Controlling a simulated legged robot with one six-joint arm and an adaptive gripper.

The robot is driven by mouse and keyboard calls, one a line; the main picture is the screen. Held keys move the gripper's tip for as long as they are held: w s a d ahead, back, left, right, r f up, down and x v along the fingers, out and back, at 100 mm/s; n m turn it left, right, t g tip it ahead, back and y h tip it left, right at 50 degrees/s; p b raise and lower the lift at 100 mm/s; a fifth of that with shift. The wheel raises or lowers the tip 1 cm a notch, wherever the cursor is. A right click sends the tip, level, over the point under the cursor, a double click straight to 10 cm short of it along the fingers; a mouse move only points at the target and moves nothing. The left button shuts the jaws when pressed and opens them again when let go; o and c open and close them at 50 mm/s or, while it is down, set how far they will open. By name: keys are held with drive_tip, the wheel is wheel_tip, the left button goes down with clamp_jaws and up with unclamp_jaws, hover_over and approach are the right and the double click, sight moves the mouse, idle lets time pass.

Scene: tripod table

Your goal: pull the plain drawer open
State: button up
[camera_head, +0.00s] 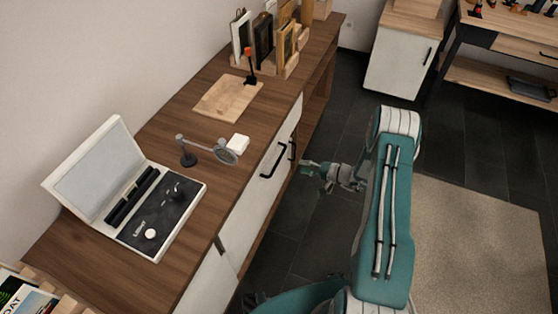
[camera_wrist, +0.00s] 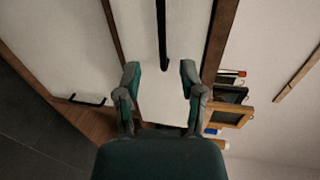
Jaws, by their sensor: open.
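The plain drawer has a white front (camera_head: 262,185) under the wooden top, with a black bar handle (camera_head: 272,163). In the wrist view its white front (camera_wrist: 138,35) fills the middle between two brown strips, and the black handle (camera_wrist: 163,35) runs down the picture toward the gap between my fingers. My gripper (camera_head: 306,168) is in front of the cabinet, right of the handles in the head view. In the wrist view my gripper (camera_wrist: 160,76) is open, with nothing held. The drawer looks shut.
On the wooden top (camera_head: 205,148) stand a laptop-like device (camera_head: 150,205), a magnifier (camera_head: 226,153), a board (camera_head: 228,97) and frames (camera_head: 265,40).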

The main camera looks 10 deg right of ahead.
sight(278, 162)
drive_tip(key=x, duration=1)
drive_tip(key=shift+w+a, duration=0.15)
drive_tip(key=shift+a, duration=0.25)
clamp_jaws()
